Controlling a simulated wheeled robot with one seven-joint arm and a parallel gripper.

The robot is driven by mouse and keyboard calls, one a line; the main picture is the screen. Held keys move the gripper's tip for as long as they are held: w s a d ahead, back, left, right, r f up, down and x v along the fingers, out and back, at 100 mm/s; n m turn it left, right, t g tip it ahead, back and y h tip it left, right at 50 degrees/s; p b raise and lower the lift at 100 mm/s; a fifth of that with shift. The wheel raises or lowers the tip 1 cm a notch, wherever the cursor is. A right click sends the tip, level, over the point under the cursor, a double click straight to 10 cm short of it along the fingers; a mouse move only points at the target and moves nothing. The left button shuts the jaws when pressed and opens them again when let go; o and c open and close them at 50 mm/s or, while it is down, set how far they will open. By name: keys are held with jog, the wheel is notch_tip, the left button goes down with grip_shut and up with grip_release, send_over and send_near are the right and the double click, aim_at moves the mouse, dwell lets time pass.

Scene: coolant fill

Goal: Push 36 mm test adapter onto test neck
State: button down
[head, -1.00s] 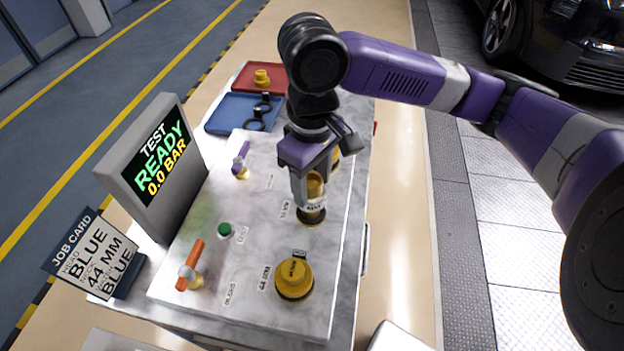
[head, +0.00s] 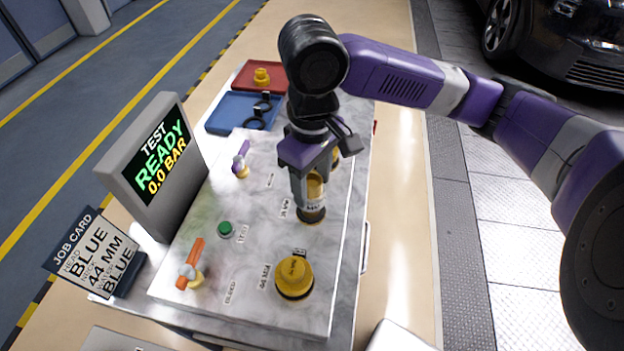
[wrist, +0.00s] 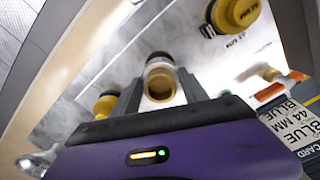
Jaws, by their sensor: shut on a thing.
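The 36 mm test adapter (head: 315,188) is a gold cylinder with a pale label. My gripper (head: 307,192) is shut on it from above; the fingers cover its left side in the head view. It stands upright over the test neck (head: 311,215), whose dark and gold base is on the panel. The two look in line and touching, but I cannot tell how far the adapter is on. In the wrist view, the open round end of the adapter (wrist: 160,83) shows between the fingertips.
A yellow 44 mm cap (head: 294,277) is in front, and an orange-handled valve (head: 190,264) and green button (head: 225,229) are to the left. A screen (head: 160,165) reads TEST READY 0.0 BAR. Blue (head: 228,112) and red (head: 245,78) trays lie behind.

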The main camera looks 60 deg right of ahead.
aim_at(312, 180)
jog(key=shift+f+b, duration=0.9)
jog(key=shift+f, duration=0.55)
jog(key=c, duration=0.5)
grip_release()
jog(key=shift+r, duration=0.1)
notch_tip(312, 180, up, 8)
jog(key=shift+f+p, duration=0.2)
jog(key=shift+p, duration=0.25)
